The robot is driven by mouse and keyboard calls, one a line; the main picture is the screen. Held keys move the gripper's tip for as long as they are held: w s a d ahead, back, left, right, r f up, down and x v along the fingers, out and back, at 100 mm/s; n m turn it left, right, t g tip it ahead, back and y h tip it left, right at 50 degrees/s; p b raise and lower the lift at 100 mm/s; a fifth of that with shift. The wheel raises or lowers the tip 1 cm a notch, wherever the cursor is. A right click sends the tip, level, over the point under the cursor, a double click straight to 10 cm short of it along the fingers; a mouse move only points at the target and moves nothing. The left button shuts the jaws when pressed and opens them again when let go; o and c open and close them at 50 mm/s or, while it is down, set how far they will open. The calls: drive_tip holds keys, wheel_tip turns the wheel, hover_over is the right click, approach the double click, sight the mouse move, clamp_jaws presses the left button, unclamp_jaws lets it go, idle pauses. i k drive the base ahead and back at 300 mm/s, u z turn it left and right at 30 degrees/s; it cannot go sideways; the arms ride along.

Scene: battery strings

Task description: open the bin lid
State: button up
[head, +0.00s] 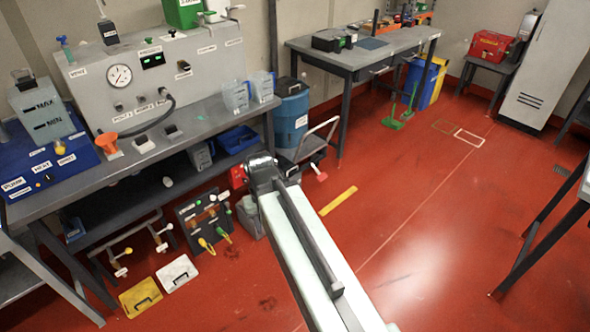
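A round blue bin (291,122) with a pale label stands on the red floor between the left bench and the back table. Its dark lid (288,86) appears to lie flat on top, closed. A blue and yellow container (430,84) stands further back, under the right end of the back table; its top is partly hidden. My arm reaches up from the bottom edge, and its dark end with my gripper (262,166) is in front of and below the blue bin in the picture, apart from the lid. The fingers are too small and unclear to read.
The left bench (190,135) carries a gauge panel (160,75) and clear jugs. A cart-like handle (318,138) stands beside the blue bin. A tool board (205,220) and yellow and white plates are low on the left. The red floor at right is mostly clear.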

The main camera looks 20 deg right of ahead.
sight(289, 168)
drive_tip(key=z, duration=0.35)
drive_tip(key=i, duration=1.25)
drive_tip(key=z, duration=0.55)
drive_tip(key=i, duration=0.95)
drive_tip(key=u, duration=0.3)
